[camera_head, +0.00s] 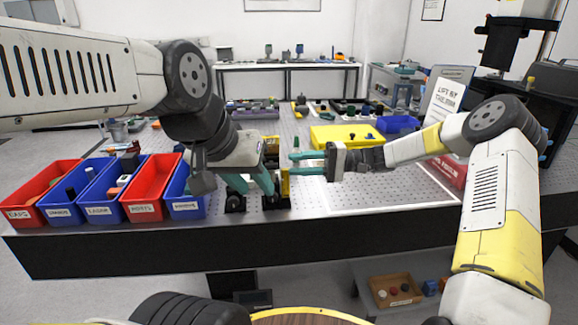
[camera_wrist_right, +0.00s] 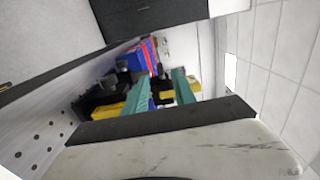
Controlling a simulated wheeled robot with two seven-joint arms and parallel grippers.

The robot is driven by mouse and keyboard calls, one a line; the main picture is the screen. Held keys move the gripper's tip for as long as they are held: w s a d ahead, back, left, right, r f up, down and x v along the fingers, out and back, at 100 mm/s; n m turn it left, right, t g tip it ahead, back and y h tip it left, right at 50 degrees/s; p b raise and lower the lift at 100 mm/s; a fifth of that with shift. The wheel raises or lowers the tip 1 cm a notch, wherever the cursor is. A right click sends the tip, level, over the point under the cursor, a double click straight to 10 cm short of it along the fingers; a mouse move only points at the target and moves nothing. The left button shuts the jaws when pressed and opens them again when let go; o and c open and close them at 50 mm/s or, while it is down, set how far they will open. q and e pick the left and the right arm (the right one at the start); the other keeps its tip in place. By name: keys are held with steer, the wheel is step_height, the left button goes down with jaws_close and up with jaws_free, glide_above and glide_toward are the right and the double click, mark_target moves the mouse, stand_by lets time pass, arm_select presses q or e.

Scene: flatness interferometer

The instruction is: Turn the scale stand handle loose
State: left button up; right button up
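The scale stand (camera_head: 285,184) is a small black and yellow fixture near the front edge of the table, partly hidden by my left gripper. Its handle cannot be told apart clearly. My left gripper (camera_head: 253,188) points down over the black feet of the stand, its green fingers apart; I see nothing clearly held. My right gripper (camera_head: 293,164) points left at the stand from its right side. Its green fingers are apart and empty, close to the yellow upright. In the right wrist view the fingers (camera_wrist_right: 160,84) are also apart, with black and yellow parts beyond them.
Red and blue labelled bins (camera_head: 150,187) with small parts line the table's left front. A yellow tray (camera_head: 345,135) and a blue bin (camera_head: 398,124) lie behind my right gripper. A white sign (camera_head: 447,92) stands at right. The perforated tabletop (camera_head: 375,190) is clear at front right.

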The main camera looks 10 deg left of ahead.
mark_target(271, 164)
steer(key=x, duration=0.7)
steer(key=shift+s+a, duration=0.1)
steer(key=shift+a, duration=0.25)
jaws_close()
